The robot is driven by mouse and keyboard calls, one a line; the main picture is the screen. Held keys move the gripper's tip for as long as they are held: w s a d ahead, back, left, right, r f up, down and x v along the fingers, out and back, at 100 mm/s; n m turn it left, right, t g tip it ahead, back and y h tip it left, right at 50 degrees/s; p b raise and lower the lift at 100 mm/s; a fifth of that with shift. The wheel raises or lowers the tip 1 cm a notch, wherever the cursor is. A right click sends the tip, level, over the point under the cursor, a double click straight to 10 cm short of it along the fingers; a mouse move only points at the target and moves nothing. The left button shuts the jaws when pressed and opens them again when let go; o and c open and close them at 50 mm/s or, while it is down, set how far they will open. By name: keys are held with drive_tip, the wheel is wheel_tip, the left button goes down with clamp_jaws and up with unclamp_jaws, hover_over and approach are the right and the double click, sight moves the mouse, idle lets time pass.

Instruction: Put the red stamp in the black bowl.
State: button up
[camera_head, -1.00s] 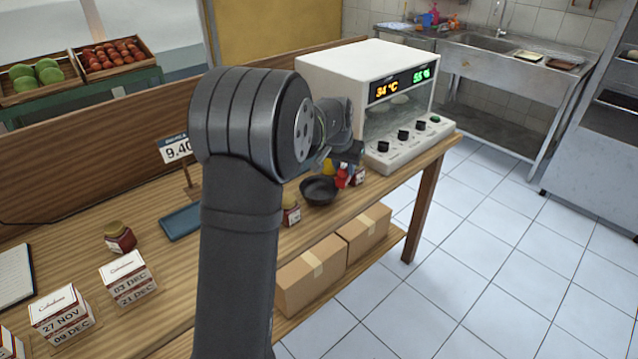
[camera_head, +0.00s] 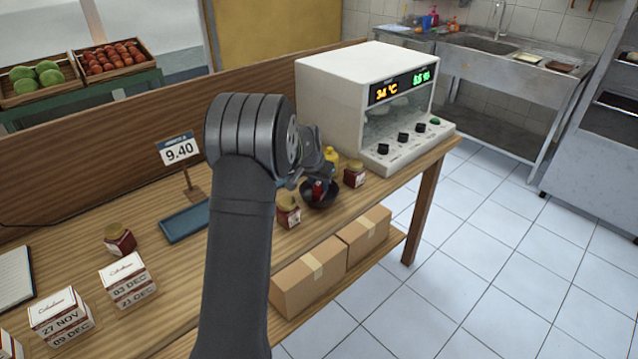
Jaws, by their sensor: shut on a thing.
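The black bowl (camera_head: 322,202) stands on the wooden table near its front edge. The red stamp (camera_head: 318,189) shows as a small red piece at my gripper (camera_head: 314,184), over the bowl. My gripper is shut on the stamp. I cannot tell whether the stamp touches the bowl's inside.
A dark-red jar (camera_head: 288,211) stands close left of the bowl, another jar (camera_head: 354,174) to its right. A yellow bottle (camera_head: 331,156) is behind. The white oven (camera_head: 350,95) stands at the back right. A blue tray (camera_head: 184,222) lies left of the arm.

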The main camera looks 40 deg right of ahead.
drive_tip(key=shift+f, duration=0.1)
drive_tip(key=o, duration=1)
drive_tip(key=shift+r, duration=0.45)
drive_tip(key=v, duration=1.1)
drive_tip(key=shift+a+r, duration=0.15)
